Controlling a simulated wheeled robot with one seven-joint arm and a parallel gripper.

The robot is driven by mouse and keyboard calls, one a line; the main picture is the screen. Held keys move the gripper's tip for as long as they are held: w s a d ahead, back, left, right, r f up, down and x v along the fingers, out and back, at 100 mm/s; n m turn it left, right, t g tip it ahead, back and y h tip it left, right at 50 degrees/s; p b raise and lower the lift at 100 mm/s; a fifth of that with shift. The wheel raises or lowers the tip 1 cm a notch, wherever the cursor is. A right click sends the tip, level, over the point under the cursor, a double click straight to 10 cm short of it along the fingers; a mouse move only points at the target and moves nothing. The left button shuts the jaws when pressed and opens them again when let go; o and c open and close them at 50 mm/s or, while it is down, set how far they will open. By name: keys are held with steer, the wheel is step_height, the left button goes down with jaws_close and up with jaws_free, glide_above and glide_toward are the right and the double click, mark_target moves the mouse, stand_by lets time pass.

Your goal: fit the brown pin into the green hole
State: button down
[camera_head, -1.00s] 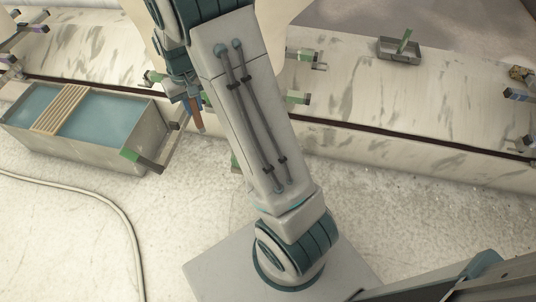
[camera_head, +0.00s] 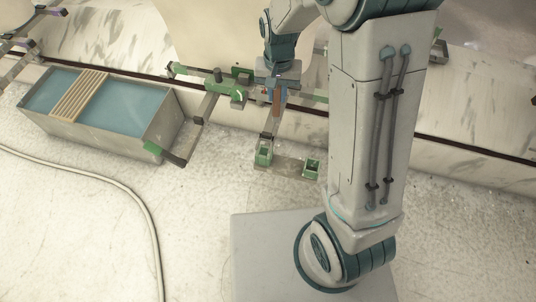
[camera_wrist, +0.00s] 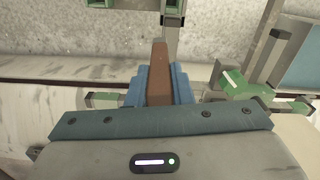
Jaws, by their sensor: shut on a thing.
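My gripper (camera_head: 277,90) is shut on the brown pin (camera_head: 277,104), which points down in the head view. In the wrist view the pin (camera_wrist: 159,72) stands out between the blue fingers (camera_wrist: 160,84), narrowing towards its far end. A green socket (camera_head: 263,154) with an opening at its top sits below the pin in the head view, apart from it. A second green socket (camera_head: 311,168) sits to its right on the same grey strip. In the wrist view a green socket (camera_wrist: 173,12) lies beyond the pin's tip, with a gap between. I cannot tell which socket is meant.
A grey tub (camera_head: 110,122) of blue liquid with a slatted wooden rack (camera_head: 80,93) stands at the left. A grey bar with green fittings (camera_head: 238,93) is close left of my gripper. A hose (camera_head: 140,195) lies on the floor. Open floor shows in front.

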steer(key=s+a+r+m+p, duration=0.1)
steer(key=s+a+r+m, duration=0.1)
steer(key=s+a, duration=0.25)
step_height(320, 180, down, 18)
steer(key=b, duration=0.4)
steer(key=shift+d+b, duration=0.15)
steer(key=shift+b, duration=0.25)
steer(key=shift+f, duration=0.1)
steer(key=shift+f, duration=0.15)
steer(key=c, duration=1.3)
jaws_free()
steer(key=shift+s, duration=0.1)
steer(key=shift+r, duration=0.2)
